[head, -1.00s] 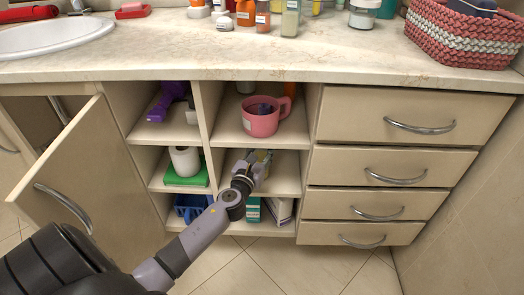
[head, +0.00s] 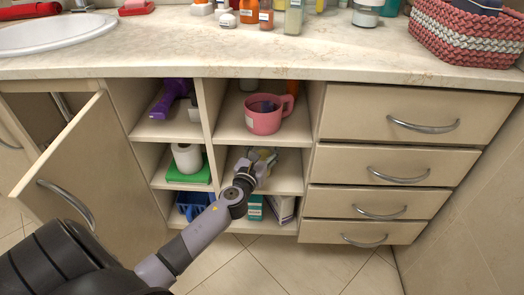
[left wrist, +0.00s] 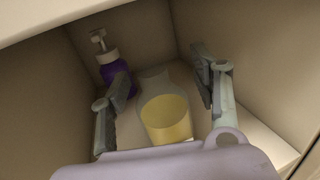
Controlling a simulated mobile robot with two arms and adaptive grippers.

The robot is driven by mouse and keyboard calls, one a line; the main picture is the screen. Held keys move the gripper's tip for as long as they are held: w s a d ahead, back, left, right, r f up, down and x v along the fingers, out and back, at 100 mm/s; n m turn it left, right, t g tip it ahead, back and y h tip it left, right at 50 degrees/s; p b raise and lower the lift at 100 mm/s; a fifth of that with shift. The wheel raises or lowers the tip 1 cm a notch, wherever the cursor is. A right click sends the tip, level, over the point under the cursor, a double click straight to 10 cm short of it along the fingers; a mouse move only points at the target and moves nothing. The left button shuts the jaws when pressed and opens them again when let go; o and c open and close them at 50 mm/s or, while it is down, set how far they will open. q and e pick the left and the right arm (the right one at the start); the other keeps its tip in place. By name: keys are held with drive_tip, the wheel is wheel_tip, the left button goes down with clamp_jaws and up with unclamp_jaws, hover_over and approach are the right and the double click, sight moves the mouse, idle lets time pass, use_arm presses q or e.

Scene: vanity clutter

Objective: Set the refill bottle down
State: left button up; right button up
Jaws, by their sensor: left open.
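The refill bottle (left wrist: 167,118), clear with yellow liquid inside, stands on the middle shelf of the right-hand open column. In the left wrist view it is between the two fingers of my left gripper (left wrist: 165,75), with a gap on each side. My left gripper is open around it and also shows in the head view (head: 262,160), reaching into that compartment. There the gripper hides much of the bottle. My right gripper is in neither view.
A purple pump bottle (left wrist: 115,72) stands at the back left of the same compartment. A pink mug (head: 264,118) is on the shelf above. Compartment walls enclose the gripper closely. An open cabinet door (head: 85,190) is at left, drawers (head: 395,165) at right.

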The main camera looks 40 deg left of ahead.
use_arm(q)
drive_tip(key=shift+r, duration=0.15)
drive_tip(key=s+d+n+g+y, duration=0.2)
drive_tip(key=s+n, duration=0.8)
drive_tip(key=s, duration=0.5)
drive_tip(key=s+d+f+n+g+h, duration=0.3)
drive_tip(key=s+d+f+n+g, duration=0.1)
drive_tip(key=s+d+n, duration=0.4)
drive_tip(key=s+d+f+n+g+h, duration=0.4)
drive_tip(key=s+d+n+g, duration=0.2)
drive_tip(key=n, duration=0.7)
drive_tip(key=shift+s+d+f, duration=0.4)
drive_tip(key=shift+s+d, duration=0.6)
drive_tip(key=shift+d, duration=0.1)
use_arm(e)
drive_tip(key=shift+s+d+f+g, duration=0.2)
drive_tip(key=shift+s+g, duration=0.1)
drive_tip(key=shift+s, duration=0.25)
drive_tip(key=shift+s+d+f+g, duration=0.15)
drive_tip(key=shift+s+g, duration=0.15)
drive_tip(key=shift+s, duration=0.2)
use_arm(q)
drive_tip(key=shift+c, duration=0.6)
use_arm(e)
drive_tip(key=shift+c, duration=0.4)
